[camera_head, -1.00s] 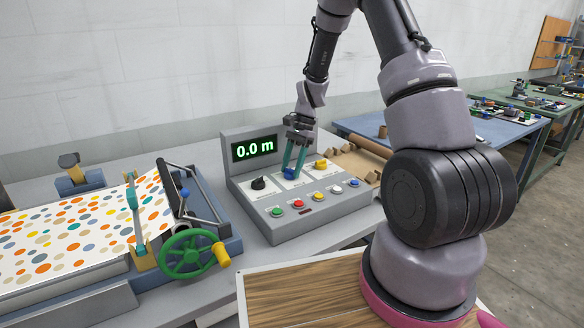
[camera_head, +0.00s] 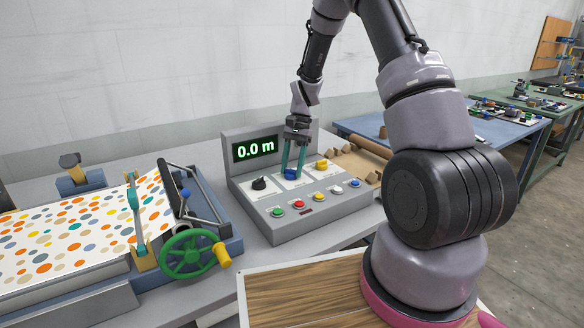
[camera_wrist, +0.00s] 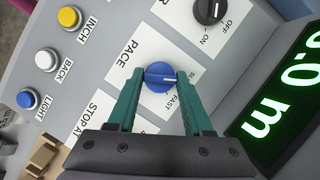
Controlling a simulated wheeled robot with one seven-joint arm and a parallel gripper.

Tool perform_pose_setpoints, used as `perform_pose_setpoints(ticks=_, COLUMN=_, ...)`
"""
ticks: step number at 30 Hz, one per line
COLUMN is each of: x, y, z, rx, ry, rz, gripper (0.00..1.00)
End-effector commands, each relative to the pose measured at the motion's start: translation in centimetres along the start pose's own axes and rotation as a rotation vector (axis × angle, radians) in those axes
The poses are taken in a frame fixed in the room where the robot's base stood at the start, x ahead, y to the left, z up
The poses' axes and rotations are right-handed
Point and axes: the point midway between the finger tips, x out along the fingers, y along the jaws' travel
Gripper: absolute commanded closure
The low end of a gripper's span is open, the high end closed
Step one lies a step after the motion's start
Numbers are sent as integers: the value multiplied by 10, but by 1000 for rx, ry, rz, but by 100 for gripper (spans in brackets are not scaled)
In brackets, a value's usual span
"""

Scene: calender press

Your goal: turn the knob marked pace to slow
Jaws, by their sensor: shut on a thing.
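The pace knob (camera_head: 291,173) is blue and sits in the middle of the console's sloped panel.
A black ON/OFF knob (camera_wrist: 209,10) and a yellow knob (camera_head: 321,164) flank the blue knob. Several push buttons (camera_head: 298,204) line the lower panel. The display (camera_head: 255,149) reads 0.0 m. A green handwheel (camera_head: 188,254) stands left of the console.

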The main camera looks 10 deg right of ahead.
Motion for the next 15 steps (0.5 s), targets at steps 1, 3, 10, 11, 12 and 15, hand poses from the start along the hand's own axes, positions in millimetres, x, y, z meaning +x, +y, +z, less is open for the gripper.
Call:
perform_pose_setpoints(ticks=1, x=0, y=0, z=0, rx=-2, ry=1, rz=0, gripper=100)
perform_pose_setpoints(ticks=3, x=0, y=0, z=0, rx=-2, ry=1, rz=0, gripper=23)
perform_pose_setpoints(ticks=10, x=0, y=0, z=0, rx=-1, ry=0, rz=0, gripper=19)
perform_pose_setpoints(ticks=11, x=0, y=0, z=0, rx=-1, ry=0, rz=0, gripper=19)
perform_pose_setpoints(ticks=12, x=0, y=0, z=0, rx=-1, ry=0, rz=0, gripper=19)
perform_pose_setpoints(ticks=15, x=-5, y=0, z=0, rx=0, ry=1, rz=-1, gripper=19)
